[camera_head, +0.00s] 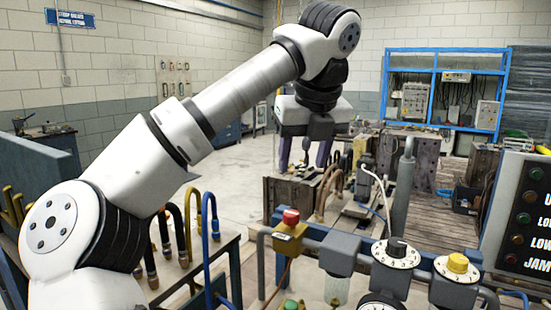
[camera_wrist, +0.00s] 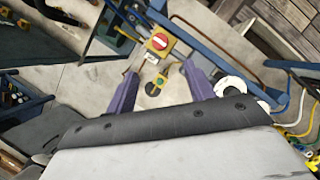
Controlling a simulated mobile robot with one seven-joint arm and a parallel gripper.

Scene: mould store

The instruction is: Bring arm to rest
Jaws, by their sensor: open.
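My arm stretches from the lower left of the head view up to the top middle, then bends down at the wrist. My gripper (camera_head: 303,158) hangs from it with its fingers pointing down. The two purple fingers are apart, and no object shows held between them. In the wrist view my gripper (camera_wrist: 161,78) also shows its fingers spread. Floor and a yellow box with a red button (camera_wrist: 158,42) show beyond and between them. How far the fingertips are from the things below is hard to tell.
A red-topped yellow button box (camera_head: 290,228) and dials (camera_head: 396,253) sit on pipework in front. Hoses (camera_head: 209,235) stand on a bench at left. A wooden crate (camera_head: 290,194) stands below my gripper. A blue rack (camera_head: 446,80) is behind. Floor (camera_head: 232,178) is clear at middle left.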

